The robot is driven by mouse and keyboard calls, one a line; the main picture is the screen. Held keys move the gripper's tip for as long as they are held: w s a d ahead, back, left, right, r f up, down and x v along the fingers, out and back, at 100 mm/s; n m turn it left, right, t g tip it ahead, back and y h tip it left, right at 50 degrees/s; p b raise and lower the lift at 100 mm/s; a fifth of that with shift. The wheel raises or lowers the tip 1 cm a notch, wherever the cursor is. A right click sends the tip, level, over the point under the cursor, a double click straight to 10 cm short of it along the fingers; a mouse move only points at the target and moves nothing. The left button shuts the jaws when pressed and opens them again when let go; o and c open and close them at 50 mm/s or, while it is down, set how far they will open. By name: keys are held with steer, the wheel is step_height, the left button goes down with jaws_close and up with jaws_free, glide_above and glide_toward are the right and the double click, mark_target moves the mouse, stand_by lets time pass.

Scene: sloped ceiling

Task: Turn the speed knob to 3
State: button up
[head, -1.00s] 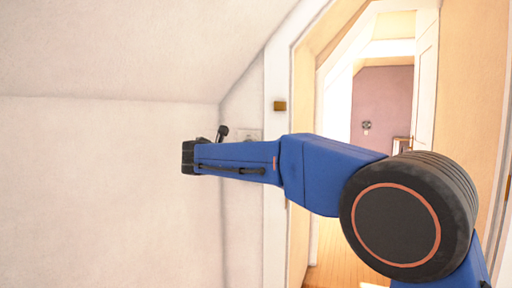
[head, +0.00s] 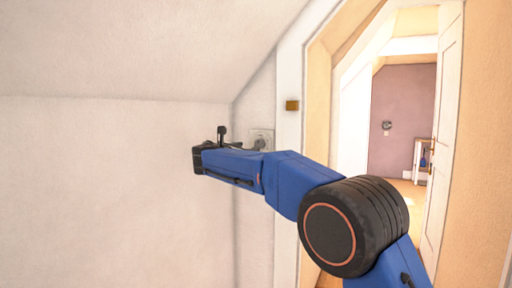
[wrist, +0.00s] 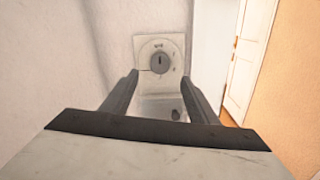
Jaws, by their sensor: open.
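The speed knob (wrist: 160,62) is a small dark grey round knob on a pale square wall plate (wrist: 176,43) with faint markings around it. My gripper (wrist: 159,78) is open and empty. Its two dark fingers stand on either side below the knob, apart from it as far as I can tell. In the head view the plate (head: 268,133) shows just above my blue arm, with the knob (head: 259,144) partly hidden; the fingertips are not clear there.
A second pale fitting (wrist: 160,104) with a dark spot shows between the fingers below the plate. The white door frame (head: 290,90) stands close right of the plate. A sloped ceiling (head: 120,45) is above. An open white door (head: 447,130) leads to another room.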

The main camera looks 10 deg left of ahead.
mark_target(258, 145)
steer(key=x, duration=0.8)
steer(key=shift+w+d, duration=0.15)
steer(key=shift+w, duration=0.25)
steer(key=c, duration=1)
